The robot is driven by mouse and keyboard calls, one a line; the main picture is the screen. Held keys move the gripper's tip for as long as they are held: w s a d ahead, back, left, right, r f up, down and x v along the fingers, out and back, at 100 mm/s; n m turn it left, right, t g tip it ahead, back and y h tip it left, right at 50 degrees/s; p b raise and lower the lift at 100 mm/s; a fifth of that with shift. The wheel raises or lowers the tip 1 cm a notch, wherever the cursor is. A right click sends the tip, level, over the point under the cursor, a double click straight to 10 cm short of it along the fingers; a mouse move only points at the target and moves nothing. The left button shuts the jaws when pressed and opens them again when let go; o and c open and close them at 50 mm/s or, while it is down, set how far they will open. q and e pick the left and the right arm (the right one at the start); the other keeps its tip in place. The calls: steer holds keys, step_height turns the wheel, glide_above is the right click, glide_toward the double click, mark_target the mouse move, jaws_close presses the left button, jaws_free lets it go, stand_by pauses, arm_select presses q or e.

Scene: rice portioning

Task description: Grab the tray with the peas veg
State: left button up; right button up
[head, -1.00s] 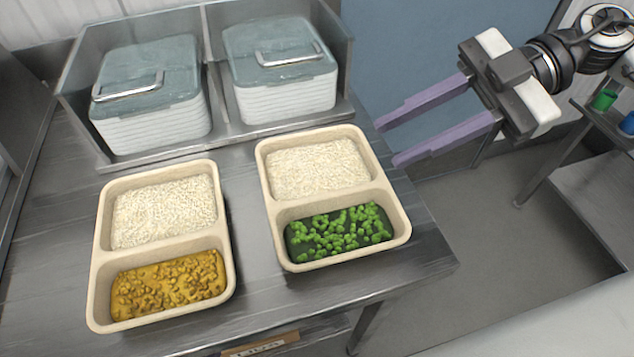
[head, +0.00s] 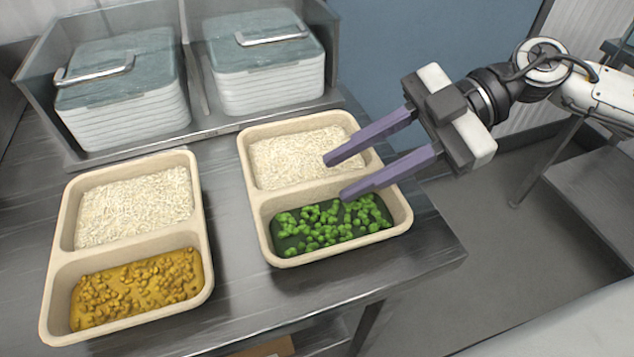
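The tray with peas (head: 262,238) is a beige two-compartment tray on the right part of the steel table. Rice (head: 290,160) fills its back compartment and green peas (head: 325,228) lie in its front one. My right gripper (head: 335,177) is open and empty, coming in from the right. Its two purple fingers show over the tray's right side, their tips over the rice and near the divider. I cannot tell their height above the tray or whether they touch it. My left gripper is not in view.
A second beige tray (head: 52,265) with rice and a yellow-brown stew stands at the left. Behind the trays, a metal rack (head: 190,75) holds two stacks of lidded containers (head: 125,110) (head: 265,85). The table's right edge is close to the pea tray.

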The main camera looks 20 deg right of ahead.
mark_target(330, 181)
steer(key=x, duration=0.5)
steer(key=shift+r, duration=0.15)
jaws_close()
